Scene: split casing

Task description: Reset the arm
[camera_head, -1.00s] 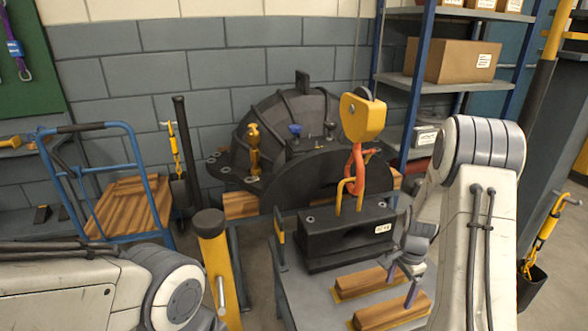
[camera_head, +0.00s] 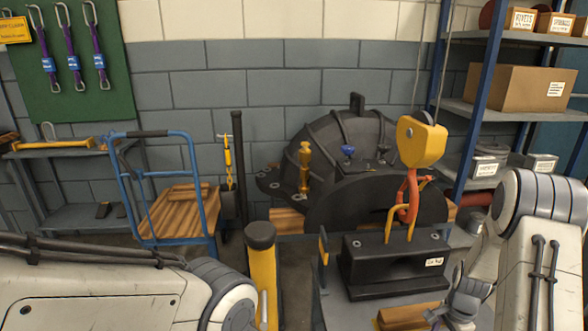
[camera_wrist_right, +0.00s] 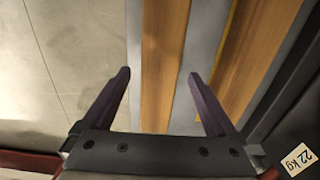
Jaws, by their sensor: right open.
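My right gripper (camera_wrist_right: 160,73) is open in the right wrist view, with nothing between its two dark fingers. It points down over a wooden strip (camera_wrist_right: 163,40) on the grey stand. In the head view my right arm (camera_head: 541,270) comes down at the right, and its gripper is partly cut off at the bottom edge, beside the black weight block (camera_head: 385,270). My left arm (camera_head: 110,290) lies across the lower left of the head view; its gripper is out of the picture.
A yellow hoist block (camera_head: 421,143) with an orange hook (camera_head: 408,195) hangs at the weight's handle. Behind stands a dark casing (camera_head: 340,140). A yellow post (camera_head: 262,280) rises between my arms. A blue trolley (camera_head: 194,180) and a shelf rack (camera_head: 470,120) flank the casing.

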